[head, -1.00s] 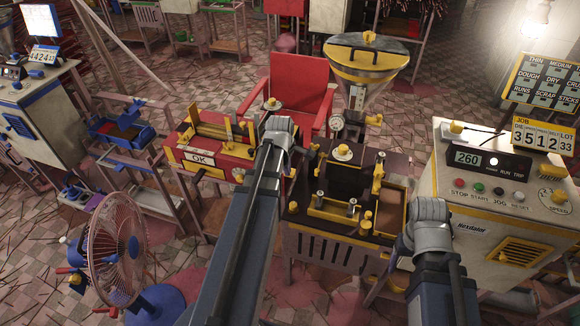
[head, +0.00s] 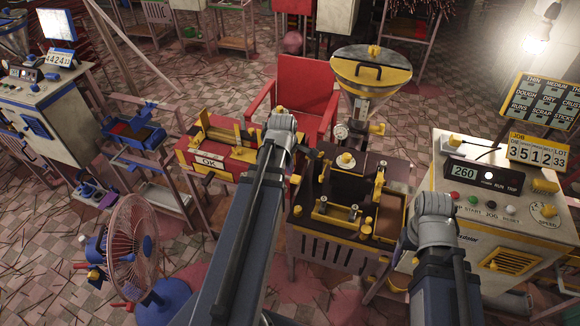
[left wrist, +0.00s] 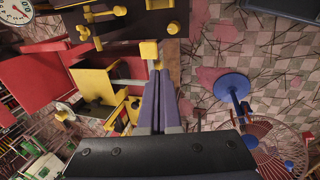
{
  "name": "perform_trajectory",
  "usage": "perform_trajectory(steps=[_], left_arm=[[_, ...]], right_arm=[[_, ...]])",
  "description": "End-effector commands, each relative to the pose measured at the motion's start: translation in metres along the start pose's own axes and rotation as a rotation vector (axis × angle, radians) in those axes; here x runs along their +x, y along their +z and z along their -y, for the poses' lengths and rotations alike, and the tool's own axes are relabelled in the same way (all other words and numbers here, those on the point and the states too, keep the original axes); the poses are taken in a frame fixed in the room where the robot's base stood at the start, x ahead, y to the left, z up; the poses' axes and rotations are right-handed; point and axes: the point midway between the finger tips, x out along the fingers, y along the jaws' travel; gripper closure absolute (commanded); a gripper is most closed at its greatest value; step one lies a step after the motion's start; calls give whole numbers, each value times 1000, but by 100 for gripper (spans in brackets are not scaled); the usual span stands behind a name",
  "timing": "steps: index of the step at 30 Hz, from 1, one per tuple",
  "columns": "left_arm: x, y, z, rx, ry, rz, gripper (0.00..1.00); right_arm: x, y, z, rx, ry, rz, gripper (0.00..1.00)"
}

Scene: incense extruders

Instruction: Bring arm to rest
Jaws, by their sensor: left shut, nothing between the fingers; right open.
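My left arm (head: 245,215) reaches up the middle of the head view, ending at a grey joint in front of the red OK bench; its gripper is hidden there. In the left wrist view my left gripper (left wrist: 158,92) is shut, its two purple-grey fingers together and empty. Its tips point towards a dark-topped unit (left wrist: 135,22) with yellow knobs; I cannot tell the gap. My right arm (head: 440,275) rises at the lower right, in front of the cream control cabinet (head: 470,190). Its gripper is out of sight.
The extruder bench (head: 345,238) stands between my arms, with a hopper (head: 370,75) behind it. The red OK bench (head: 205,163) and red chair (head: 305,95) stand left of these. A fan (head: 130,250) stands lower left. Tiled floor between has thin sticks scattered.

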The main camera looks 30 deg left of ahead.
Motion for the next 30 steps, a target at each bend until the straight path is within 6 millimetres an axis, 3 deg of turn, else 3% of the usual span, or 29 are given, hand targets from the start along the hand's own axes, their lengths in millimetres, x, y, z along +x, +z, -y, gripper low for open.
perform_trajectory(steps=[13, 16, 19, 23, 27, 30], left_arm=[[0, 0, 0, 2, 0, 0, 100], [2, 11, 3, 59, -10, 4, 100], [6, 45, 13, 246, -36, 16, 100], [10, 111, 41, 659, -93, 47, 100], [10, 176, 82, 1143, -155, 91, 100], [8, 212, 112, 1461, -193, 126, 100]], right_arm=[[0, 0, 0, 0, 0, 0, 30], [2, 0, 0, 0, 0, 0, 30], [7, 0, 1, 0, 0, 0, 30], [16, -1, 2, 1, 0, 0, 30], [25, -2, 2, 1, 0, 0, 30], [30, -2, 3, 1, 0, 0, 30]])
